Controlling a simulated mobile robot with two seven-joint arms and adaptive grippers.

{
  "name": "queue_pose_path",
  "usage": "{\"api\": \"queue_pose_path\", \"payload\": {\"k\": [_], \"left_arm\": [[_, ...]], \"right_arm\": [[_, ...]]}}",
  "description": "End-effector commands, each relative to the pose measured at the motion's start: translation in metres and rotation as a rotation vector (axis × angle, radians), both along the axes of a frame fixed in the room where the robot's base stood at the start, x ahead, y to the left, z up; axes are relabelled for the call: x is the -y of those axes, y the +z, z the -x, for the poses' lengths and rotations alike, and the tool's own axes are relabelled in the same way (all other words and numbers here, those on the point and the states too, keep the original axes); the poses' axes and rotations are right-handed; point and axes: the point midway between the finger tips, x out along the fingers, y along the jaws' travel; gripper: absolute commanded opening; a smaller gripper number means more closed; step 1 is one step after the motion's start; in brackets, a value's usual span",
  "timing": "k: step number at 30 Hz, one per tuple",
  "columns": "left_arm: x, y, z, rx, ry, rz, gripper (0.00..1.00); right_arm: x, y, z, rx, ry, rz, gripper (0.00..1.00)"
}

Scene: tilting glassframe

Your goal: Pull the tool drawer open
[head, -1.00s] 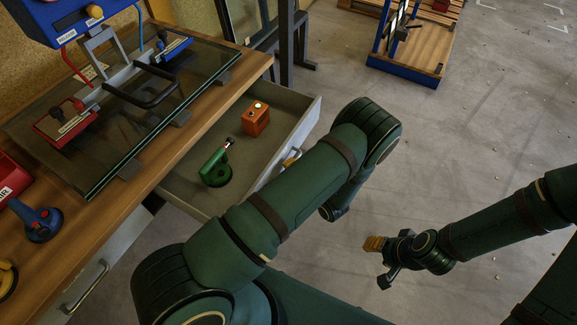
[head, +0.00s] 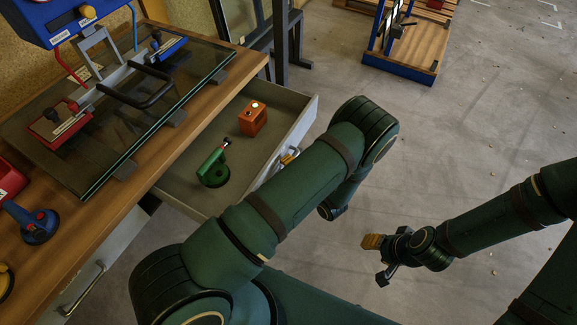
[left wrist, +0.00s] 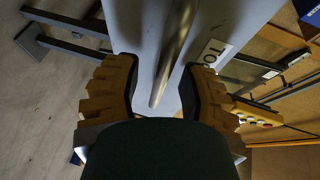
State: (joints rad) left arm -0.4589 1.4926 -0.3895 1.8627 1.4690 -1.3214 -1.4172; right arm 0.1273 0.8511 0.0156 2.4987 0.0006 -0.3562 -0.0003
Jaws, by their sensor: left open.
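The grey tool drawer (head: 305,113) under the wooden bench stands well out, with its inside showing. A green suction tool (head: 213,168) and an orange box (head: 253,118) lie in it. My left gripper (head: 290,157) is at the drawer's front, mostly hidden behind my arm in the head view. In the left wrist view, the bar handle (left wrist: 176,45) runs between the open yellow fingers (left wrist: 160,92) of this gripper, with gaps to either side. A partly cut-off label (left wrist: 213,51) is on the drawer front. My right gripper (head: 376,260) hangs over the floor, away from the drawer; its finger opening is unclear.
A glass pane (head: 150,120) with red and blue clamps and a black handle lies on the bench (head: 120,212). Another handle (head: 85,290) is on the lower-left front. A blue-edged wooden rack (head: 400,70) stands beyond.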

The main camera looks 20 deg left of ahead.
Motion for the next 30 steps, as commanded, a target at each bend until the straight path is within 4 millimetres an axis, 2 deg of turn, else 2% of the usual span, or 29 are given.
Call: {"api": "queue_pose_path", "payload": {"k": [15, 20, 30], "left_arm": [[0.059, 0.013, 0.030, 0.000, -0.002, 0.001, 0.41], [0.065, 0.014, 0.034, -0.001, -0.001, 0.000, 0.41], [0.065, 0.014, 0.034, 0.000, -0.001, 0.000, 0.41]], "right_arm": [[0.000, 0.000, 0.000, 0.000, 0.000, 0.000, 0.47], [0.000, 0.000, 0.000, 0.000, 0.000, 0.000, 0.47], [0.000, 0.000, 0.000, 0.000, 0.000, 0.000, 0.47]]}}
